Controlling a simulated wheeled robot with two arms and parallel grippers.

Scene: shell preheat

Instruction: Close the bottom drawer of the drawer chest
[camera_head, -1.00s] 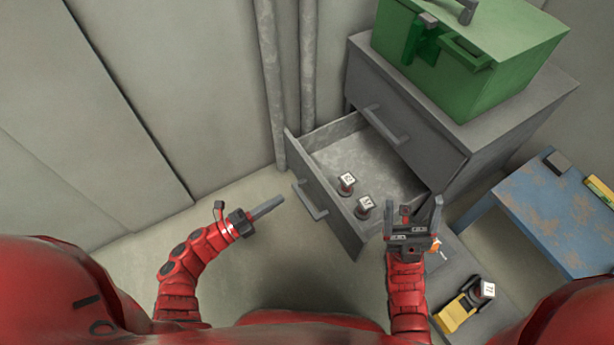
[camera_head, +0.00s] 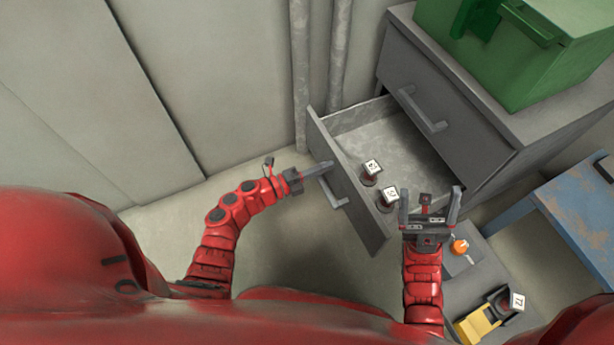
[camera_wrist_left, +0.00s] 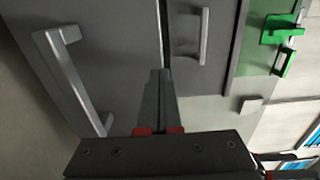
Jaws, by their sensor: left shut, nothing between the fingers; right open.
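The drawer chest (camera_head: 505,135) is grey and stands at the upper right. Its bottom drawer (camera_head: 347,185) is pulled out, with a bar handle (camera_head: 330,186) on its front; the handle also shows in the left wrist view (camera_wrist_left: 75,80). Two small dark items with white numbered labels (camera_head: 372,168) (camera_head: 388,195) stand inside it. My left gripper (camera_head: 328,168) is shut and empty, its tips at the drawer front by the handle; I cannot tell if they touch. My right gripper (camera_head: 430,205) is open and empty near the drawer's right front corner.
A green box (camera_head: 530,60) sits on the chest. The upper drawer (camera_head: 440,95) is shut. A worn blue table (camera_head: 580,215) stands at the right. A yellow and black item (camera_head: 480,322) and an orange round item (camera_head: 459,247) lie low on the right. The wall is at the left.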

